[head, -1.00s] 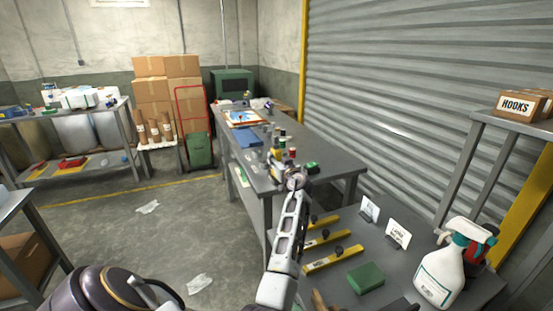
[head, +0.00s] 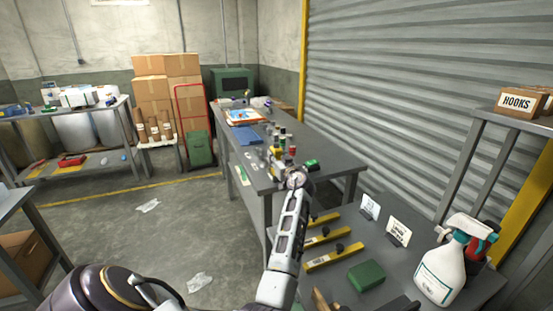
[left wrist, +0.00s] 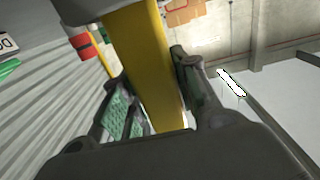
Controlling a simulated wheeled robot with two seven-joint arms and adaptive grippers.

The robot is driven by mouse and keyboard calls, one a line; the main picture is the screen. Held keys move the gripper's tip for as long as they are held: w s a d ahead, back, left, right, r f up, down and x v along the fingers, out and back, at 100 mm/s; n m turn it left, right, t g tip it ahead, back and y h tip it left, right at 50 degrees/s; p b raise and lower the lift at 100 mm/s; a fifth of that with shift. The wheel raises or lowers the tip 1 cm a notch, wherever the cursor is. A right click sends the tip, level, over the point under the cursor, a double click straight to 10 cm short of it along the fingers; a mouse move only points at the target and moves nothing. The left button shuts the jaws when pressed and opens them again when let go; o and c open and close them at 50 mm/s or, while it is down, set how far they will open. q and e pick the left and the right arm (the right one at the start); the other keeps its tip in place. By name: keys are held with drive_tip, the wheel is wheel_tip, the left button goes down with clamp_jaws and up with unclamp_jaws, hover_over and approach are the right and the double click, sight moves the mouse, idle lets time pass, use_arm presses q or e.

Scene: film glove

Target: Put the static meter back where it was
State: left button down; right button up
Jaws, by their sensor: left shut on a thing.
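My left gripper (left wrist: 152,85) is shut on a yellow, bar-shaped thing (left wrist: 145,50), which looks like the static meter. In the left wrist view it runs between the two fingers, its face and any label turned away or hidden. In the head view my left gripper (head: 284,168) is over the near end of the long grey workbench (head: 325,160), with the meter mostly hidden by the wrist and mixed with small items behind. I cannot tell whether it touches the bench top. My right gripper is not in view.
Several small bottles (head: 291,149) and a green item (head: 311,164) crowd the bench near the gripper. A lower grey table holds yellow bar tools (head: 330,257), a green block (head: 366,276), cards (head: 398,231) and a spray bottle (head: 441,272). A blue mat (head: 248,136) lies farther back.

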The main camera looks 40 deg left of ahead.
use_arm(q)
drive_tip(key=shift+f+b, duration=0.25)
drive_tip(key=shift+b, duration=0.05)
drive_tip(key=c, duration=1)
unclamp_jaws()
drive_tip(key=shift+d, duration=0.1)
drive_tip(key=v, duration=0.7)
drive_tip(key=shift+d, duration=0.15)
